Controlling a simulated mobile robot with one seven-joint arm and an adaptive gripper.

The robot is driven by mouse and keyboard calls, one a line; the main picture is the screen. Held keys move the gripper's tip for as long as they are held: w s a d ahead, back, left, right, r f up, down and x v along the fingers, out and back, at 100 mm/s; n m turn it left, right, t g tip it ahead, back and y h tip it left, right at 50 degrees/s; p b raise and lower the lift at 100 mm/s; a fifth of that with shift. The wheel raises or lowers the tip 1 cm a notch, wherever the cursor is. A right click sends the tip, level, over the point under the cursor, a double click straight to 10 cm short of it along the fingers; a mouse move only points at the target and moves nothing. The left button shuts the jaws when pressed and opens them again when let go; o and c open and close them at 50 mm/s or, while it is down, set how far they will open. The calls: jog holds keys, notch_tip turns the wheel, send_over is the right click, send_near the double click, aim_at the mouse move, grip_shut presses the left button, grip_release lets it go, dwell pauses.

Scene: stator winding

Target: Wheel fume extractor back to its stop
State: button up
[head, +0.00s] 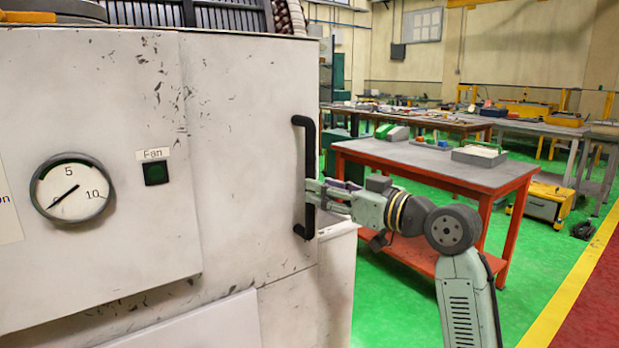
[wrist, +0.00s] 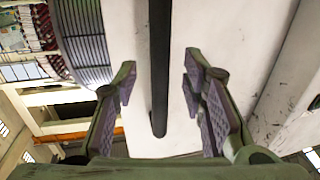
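The fume extractor (head: 245,110) is a scuffed white cabinet filling the left of the head view, with a dial gauge (head: 72,189) and a dark green fan button (head: 155,173). A black vertical handle (head: 308,135) is fixed near its right edge. My gripper (head: 316,192) reaches in from the right at the handle's lower half. In the wrist view, my gripper (wrist: 158,88) is open, with one finger on each side of the black handle (wrist: 159,40). Gaps show between the bar and both fingers. The extractor's base and wheels are out of view.
A red-framed workbench (head: 440,165) with a grey tray (head: 480,154) stands behind my arm on the green floor (head: 385,310). A yellow unit (head: 541,203) is further right. A yellow floor line (head: 580,275) borders a red area. More benches stand at the back.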

jog(key=shift+p+x, duration=0.45)
jog(key=shift+x, duration=1.85)
jog(key=shift+c, duration=0.2)
grip_shut()
